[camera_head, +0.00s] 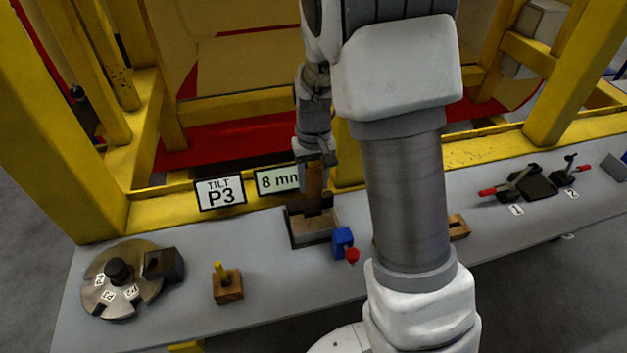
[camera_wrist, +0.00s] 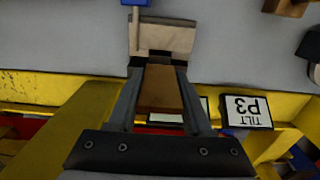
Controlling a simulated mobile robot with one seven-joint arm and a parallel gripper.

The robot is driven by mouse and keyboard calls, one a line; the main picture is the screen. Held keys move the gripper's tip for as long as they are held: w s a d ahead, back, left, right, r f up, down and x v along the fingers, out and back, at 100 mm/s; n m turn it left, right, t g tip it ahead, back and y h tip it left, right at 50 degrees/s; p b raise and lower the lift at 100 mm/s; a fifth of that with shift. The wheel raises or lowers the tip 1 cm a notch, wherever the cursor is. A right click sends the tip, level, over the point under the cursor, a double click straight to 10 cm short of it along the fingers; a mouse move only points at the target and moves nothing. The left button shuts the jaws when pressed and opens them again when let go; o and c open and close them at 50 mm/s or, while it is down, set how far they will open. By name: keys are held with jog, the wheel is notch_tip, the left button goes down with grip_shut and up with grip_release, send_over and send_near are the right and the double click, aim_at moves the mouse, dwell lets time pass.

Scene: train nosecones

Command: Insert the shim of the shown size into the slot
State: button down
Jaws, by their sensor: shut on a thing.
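My gripper (camera_head: 314,170) is shut on a brown, wood-coloured shim (camera_head: 314,186), which hangs down from the fingers. In the wrist view the shim (camera_wrist: 160,91) lies between the two fingers of my gripper (camera_wrist: 159,72). Its lower end is at a pale block with a dark slot (camera_wrist: 163,37), on a dark base; the block also shows in the head view (camera_head: 313,229). I cannot tell whether the shim's tip is inside the slot or just above it. A sign reading "8 mm" (camera_head: 276,181) stands behind, partly covered by my gripper.
A "TILT P3" sign (camera_head: 220,192) stands left of the block. A blue clamp with a red knob (camera_head: 343,241) sits close at its right. A notched disc (camera_head: 122,279) and a small wooden block (camera_head: 228,288) are at left. Toggle clamps (camera_head: 515,183) are at right.

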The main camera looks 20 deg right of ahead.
aim_at(314, 196)
jog(key=shift+f+b, duration=2.3)
jog(key=shift+f, duration=0.6)
jog(key=shift+f+b, duration=1.25)
jog(key=shift+f, duration=0.35)
jog(key=shift+r+p, duration=0.95)
jog(key=shift+r, duration=0.4)
jog(key=shift+f+b, duration=1.25)
jog(key=shift+f, duration=0.3)
dwell(0.5)
